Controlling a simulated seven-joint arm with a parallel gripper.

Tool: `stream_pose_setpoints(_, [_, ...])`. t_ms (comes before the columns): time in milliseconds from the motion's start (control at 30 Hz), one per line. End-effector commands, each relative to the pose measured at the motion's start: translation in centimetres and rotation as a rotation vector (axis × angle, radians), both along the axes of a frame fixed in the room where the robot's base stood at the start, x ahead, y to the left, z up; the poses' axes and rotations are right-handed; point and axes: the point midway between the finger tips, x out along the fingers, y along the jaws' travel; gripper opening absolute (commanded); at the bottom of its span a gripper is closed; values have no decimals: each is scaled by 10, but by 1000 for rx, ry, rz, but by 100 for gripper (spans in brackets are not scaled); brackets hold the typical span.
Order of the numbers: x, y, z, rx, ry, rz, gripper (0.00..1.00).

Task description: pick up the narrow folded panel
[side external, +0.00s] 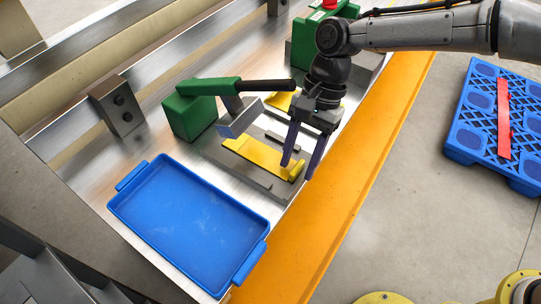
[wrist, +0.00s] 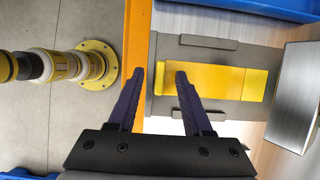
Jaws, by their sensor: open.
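The narrow folded panel (side external: 262,157) is a yellow strip with an upturned end. It lies on a grey die plate (side external: 262,186) under the lever of a green press (side external: 190,116). In the wrist view the panel (wrist: 225,80) runs left to right, with its folded end (wrist: 159,75) seen between my fingers. My gripper (side external: 297,172) is open and empty, pointing down at the panel's right end in the side view. In the wrist view the gripper (wrist: 160,72) has a finger on each side of that end. I cannot tell whether the fingers touch it.
An empty blue tray (side external: 120,209) lies on the steel bench at left. A second green press (side external: 303,41) with another yellow piece (side external: 279,101) stands farther back. An orange strip (side external: 340,215) edges the bench. A blue pallet (side external: 467,149) with a red strip (side external: 503,118) is on the floor.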

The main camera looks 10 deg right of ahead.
Motion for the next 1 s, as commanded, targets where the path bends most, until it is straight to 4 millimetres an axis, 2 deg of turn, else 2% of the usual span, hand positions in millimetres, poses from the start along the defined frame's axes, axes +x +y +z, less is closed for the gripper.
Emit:
stream_pose_setpoints(167, [0,0,0,0,0,0,50])
stream_pose_setpoints(267, [0,0,0,0,0,0,36])
stream_pose_setpoints(467, [0,0,0,0,0,0,0])
stream_pose_setpoints(1000, [0,0,3,1,-1,0,0])
